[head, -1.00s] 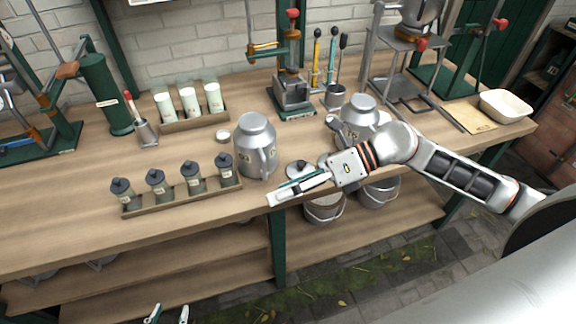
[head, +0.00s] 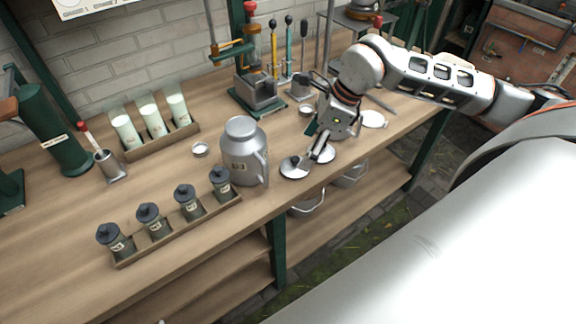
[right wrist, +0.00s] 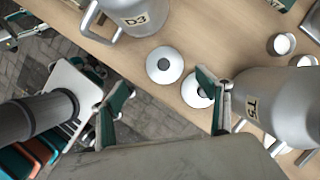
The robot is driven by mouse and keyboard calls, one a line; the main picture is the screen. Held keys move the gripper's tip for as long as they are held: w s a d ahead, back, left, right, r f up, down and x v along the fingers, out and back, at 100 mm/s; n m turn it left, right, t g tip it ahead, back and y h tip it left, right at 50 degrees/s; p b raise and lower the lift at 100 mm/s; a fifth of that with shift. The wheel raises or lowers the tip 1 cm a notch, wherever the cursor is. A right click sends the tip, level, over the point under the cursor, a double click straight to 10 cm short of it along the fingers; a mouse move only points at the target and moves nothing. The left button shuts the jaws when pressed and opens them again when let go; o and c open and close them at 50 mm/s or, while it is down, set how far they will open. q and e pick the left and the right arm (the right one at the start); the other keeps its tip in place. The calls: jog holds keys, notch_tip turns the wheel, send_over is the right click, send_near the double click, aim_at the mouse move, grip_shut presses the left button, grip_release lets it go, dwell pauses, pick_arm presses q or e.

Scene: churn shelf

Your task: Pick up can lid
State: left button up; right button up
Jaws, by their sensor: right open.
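Two round metal lids with dark knobs lie on the bench. One lid (head: 294,170) is beside the milk can marked D3 (head: 240,165); the other (head: 327,154) lies just right of it. Both also show in the right wrist view, the first lid (right wrist: 153,70) clear and the second (right wrist: 189,97) partly behind a fingertip. My right gripper (head: 318,150) is open, empty and pointing down over the lids; its fingers (right wrist: 168,100) are spread. The can marked T5 (right wrist: 275,100) stands close to one finger. Only a tiny tip, probably of my left gripper, shows at the head view's bottom edge.
A rack of dark jars (head: 180,229) stands left along the front edge. A tray of pale bottles (head: 162,146) and a green press (head: 258,108) stand behind. A pale disc (head: 373,119) lies right of my right gripper.

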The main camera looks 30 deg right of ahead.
aim_at(295, 164)
jog(key=shift+d+p+x, duration=0.15)
jog(key=shift+x, duration=1.1)
jog(key=shift+d+p+x, duration=0.15)
jog(key=shift+d+x, duration=0.05)
jog(key=shift+x, duration=1.1)
jog(key=shift+d+p+x, duration=0.15)
jog(key=shift+x, duration=1.1)
jog(key=shift+w+f, duration=0.15)
jog(key=shift+w, duration=0.05)
jog(key=c, duration=1.1)
